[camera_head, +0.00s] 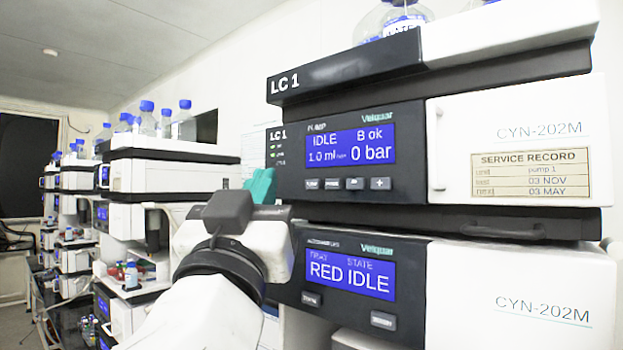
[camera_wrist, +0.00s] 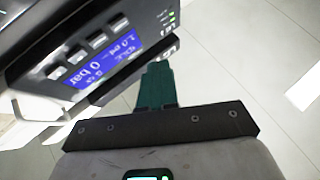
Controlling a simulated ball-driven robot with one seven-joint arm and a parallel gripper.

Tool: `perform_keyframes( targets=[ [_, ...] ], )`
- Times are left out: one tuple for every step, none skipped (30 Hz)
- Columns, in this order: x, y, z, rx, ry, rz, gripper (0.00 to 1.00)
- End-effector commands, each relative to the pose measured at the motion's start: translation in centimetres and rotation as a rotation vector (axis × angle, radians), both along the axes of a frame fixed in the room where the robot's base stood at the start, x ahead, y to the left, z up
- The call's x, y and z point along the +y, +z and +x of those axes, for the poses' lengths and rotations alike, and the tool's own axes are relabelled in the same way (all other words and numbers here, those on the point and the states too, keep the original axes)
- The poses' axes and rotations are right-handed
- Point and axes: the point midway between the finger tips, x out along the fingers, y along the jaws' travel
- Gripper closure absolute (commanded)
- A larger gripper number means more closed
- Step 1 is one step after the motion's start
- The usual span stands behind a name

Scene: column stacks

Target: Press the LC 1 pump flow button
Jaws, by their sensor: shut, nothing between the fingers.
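The LC 1 pump module (camera_head: 345,118) is at the right in the head view, its blue display reading IDLE, B ok, 1.0 ml and 0 bar. Below the display is a row of several small grey buttons; the leftmost, with a small label that looks like FLOW, is the flow button (camera_head: 312,184). In the wrist view the panel is turned over, and the flow button (camera_wrist: 118,22) is the one nearest the LC 1 marking. My gripper (camera_head: 264,180) has teal fingers, shut and empty, just left of the panel. In the wrist view the fingers (camera_wrist: 157,68) are beside the panel, apart from the buttons.
Below the pump is another module whose display (camera_head: 350,274) reads RED IDLE. A white door with a service record card (camera_head: 530,174) is right of the pump panel. More instrument stacks (camera_head: 165,170) with blue-capped bottles stand at the left. Pale floor (camera_wrist: 255,60) shows beyond my fingers.

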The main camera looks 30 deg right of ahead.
Motion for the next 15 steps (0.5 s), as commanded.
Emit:
perform_keyframes(
  targets=[
    [-0.8, 0.2, 0.3, 0.002, -0.003, -0.001, 1.00],
    [-1.2, 0.2, 0.4, 0.002, -0.003, -0.001, 1.00],
    [-1.7, 0.2, 0.6, 0.002, -0.003, -0.001, 1.00],
    [-2.0, 0.2, 0.7, 0.002, -0.003, -0.001, 1.00],
    [-2.3, 0.2, 0.8, 0.001, -0.002, -0.001, 1.00],
    [-2.8, 0.0, 0.9, 0.001, -0.001, -0.001, 1.00],
    [-3.1, -0.1, 1.0, 0.001, -0.001, -0.001, 1.00],
    [-3.4, -0.1, 1.1, 0.000, -0.001, 0.000, 1.00],
    [-3.7, -0.1, 1.2, 0.001, -0.001, 0.000, 1.00],
    [-4.0, -0.1, 1.3, 0.001, -0.001, 0.000, 1.00],
    [-4.2, -0.1, 1.4, 0.001, 0.000, 0.001, 1.00],
    [-4.4, 0.0, 1.5, 0.000, 0.001, 0.001, 1.00],
    [-4.6, 0.0, 1.5, -0.001, 0.001, 0.001, 1.00],
    [-4.7, 0.0, 1.6, 0.000, 0.000, 0.000, 1.00],
    [-4.8, 0.0, 1.6, 0.000, 0.000, 0.000, 1.00]
  ],
)
